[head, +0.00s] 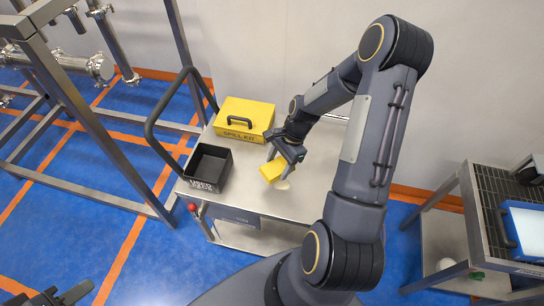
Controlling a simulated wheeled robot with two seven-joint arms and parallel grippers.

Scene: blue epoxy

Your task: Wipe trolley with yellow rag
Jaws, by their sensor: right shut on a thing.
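The steel trolley (250,205) stands against the wall in the middle of the head view, with a flat top and a lower shelf. My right gripper (280,160) is shut on the yellow rag (271,170), over the middle of the trolley top. I cannot tell whether the rag touches the top. A pale round spot (283,185) shows on the top just beside the rag. My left gripper (68,292) is at the bottom left edge, partly cut off, with its fingers apart and nothing between them, away from the trolley.
A yellow spill kit case (245,113) stands at the back of the trolley top. A black bin (208,167) stands at its left end, near the dark push handle (165,110). A steel rack is at left; another steel table (480,215) is at right. The front of the top is clear.

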